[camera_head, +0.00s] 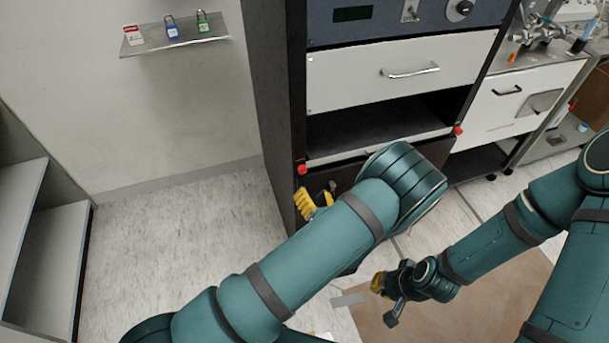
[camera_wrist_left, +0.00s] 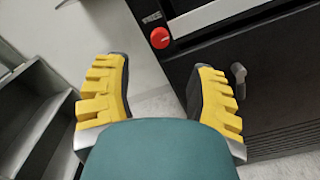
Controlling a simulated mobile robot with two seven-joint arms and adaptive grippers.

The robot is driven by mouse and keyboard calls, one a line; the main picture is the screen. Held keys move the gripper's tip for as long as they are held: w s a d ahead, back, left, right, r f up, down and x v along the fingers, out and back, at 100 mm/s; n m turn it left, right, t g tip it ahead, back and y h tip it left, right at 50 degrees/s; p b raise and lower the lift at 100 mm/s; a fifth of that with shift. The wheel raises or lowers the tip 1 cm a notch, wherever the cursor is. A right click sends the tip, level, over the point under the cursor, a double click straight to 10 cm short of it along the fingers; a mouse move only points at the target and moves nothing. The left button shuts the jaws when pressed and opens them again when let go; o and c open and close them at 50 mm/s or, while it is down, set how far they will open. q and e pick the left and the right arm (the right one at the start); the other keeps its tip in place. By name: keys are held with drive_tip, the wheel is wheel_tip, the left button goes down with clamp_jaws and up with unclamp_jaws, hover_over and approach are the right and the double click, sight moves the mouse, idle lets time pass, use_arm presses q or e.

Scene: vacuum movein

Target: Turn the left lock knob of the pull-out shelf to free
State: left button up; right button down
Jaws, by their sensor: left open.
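The left lock knob (camera_head: 302,169) is a small red round knob at the left front end of the pull-out shelf (camera_head: 378,146) in the dark cabinet. It also shows in the left wrist view (camera_wrist_left: 160,38), ahead of the fingertips and between their lines, with a small label above it. Its setting is too small to tell. My left gripper (camera_head: 318,199) is open and empty, just below the knob in the head view, and does not touch it. My right gripper (camera_head: 384,300) hangs low over the brown floor patch; its finger gap is unclear.
The right red knob (camera_head: 458,130) is at the shelf's other end. A white drawer (camera_head: 400,72) with a handle is above. A grey lever (camera_wrist_left: 238,73) sticks out near the right finger. A wall shelf (camera_head: 175,45) holds padlocks. Floor left of the cabinet is clear.

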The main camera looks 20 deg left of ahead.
sight(303, 173)
use_arm(q)
drive_tip(key=b+x, duration=0.1)
drive_tip(key=x, duration=0.6)
drive_tip(key=shift+w+a, duration=0.25)
drive_tip(key=shift+w, duration=0.05)
clamp_jaws()
